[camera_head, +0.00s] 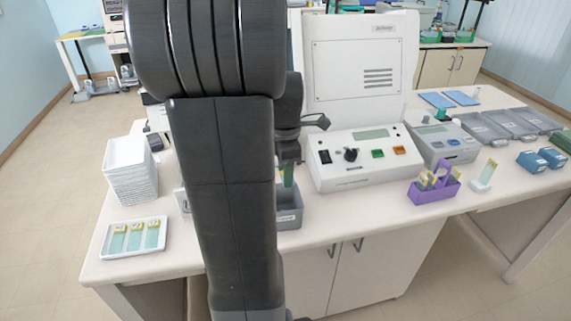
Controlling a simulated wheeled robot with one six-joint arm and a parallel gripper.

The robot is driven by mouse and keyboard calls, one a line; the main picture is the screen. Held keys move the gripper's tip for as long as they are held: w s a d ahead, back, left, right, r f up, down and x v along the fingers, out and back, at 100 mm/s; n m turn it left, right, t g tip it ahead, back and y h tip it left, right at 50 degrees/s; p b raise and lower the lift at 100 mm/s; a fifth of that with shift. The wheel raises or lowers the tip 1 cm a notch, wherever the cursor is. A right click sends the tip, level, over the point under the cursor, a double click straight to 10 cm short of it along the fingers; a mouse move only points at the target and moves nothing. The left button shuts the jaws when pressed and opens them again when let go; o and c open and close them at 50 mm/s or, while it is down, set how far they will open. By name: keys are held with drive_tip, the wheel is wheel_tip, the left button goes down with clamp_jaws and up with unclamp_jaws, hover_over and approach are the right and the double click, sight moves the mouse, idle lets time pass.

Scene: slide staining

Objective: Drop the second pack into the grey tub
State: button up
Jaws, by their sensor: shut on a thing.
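My gripper (289,160) points down in front of the white machine, partly hidden behind my own dark arm link. It is shut on a thin green pack (287,177), which hangs upright. The grey tub (291,217) stands on the bench directly below, and its left part is hidden by my arm. The pack's lower end is at or just above the tub's opening; I cannot tell if it is inside the rim. The tub's contents are not visible.
A white tray (105,250) with several slides and a stack of white trays (130,176) are at left. A purple carrier (435,193) with slides is at right. Bare bench lies between tub and carrier.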

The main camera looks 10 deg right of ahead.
wheel_tip(320, 180, down, 5)
drive_tip(key=b, duration=0.3)
drive_tip(key=shift+r, duration=0.1)
drive_tip(key=o, duration=1)
drive_tip(key=shift+o, duration=0.2)
drive_tip(key=shift+r, duration=0.1)
wheel_tip(320, 180, up, 14)
drive_tip(key=shift+f+b, duration=0.2)
drive_tip(key=shift+b, duration=0.1)
drive_tip(key=shift+f, duration=0.1)
